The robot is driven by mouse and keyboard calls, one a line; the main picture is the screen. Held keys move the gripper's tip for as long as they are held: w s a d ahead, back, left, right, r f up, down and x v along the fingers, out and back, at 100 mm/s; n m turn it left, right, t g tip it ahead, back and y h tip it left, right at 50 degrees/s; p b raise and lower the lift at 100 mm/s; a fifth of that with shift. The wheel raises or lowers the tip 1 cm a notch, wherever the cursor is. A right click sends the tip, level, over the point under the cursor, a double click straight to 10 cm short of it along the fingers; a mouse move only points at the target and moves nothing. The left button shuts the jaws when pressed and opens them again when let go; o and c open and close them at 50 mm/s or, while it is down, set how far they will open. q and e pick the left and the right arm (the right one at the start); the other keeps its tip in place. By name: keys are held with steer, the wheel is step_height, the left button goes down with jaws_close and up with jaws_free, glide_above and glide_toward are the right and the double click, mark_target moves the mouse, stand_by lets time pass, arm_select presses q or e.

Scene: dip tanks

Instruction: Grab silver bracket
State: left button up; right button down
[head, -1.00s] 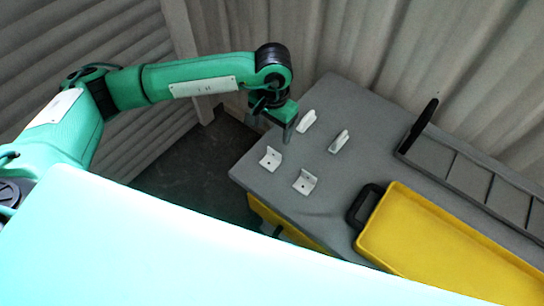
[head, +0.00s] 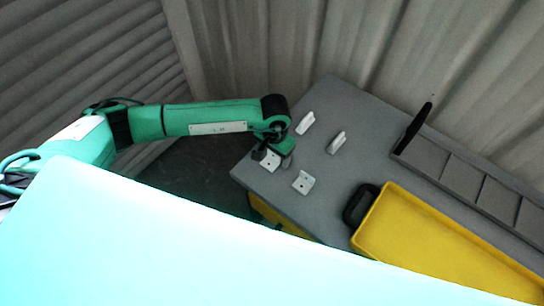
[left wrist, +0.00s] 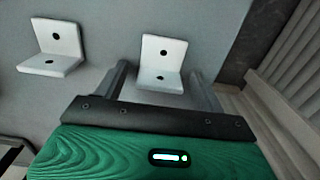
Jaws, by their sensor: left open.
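Several small pale silver L-shaped brackets stand on the grey table. The nearest-left bracket (head: 270,163) is partly hidden by my left gripper (head: 268,152). Others are the front bracket (head: 304,183), the back-left bracket (head: 306,123) and the right bracket (head: 337,142). In the left wrist view, my left gripper (left wrist: 160,74) is open, with one finger on each side of a bracket (left wrist: 163,62) that has two dark holes. Gaps show between the bracket and both fingers. A second bracket (left wrist: 55,45) sits to the left. My right gripper is out of view.
The grey table (head: 345,105) also bears a yellow tray (head: 440,245) with a black handle (head: 361,204), and a grey divided rack (head: 465,178) along the far right. The table's left edge is close to my left gripper. Corrugated walls (head: 300,45) stand behind.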

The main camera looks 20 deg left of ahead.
arm_select(q)
steer(key=shift+c, duration=0.2)
steer(key=c, duration=1)
steer(key=shift+c, duration=0.2)
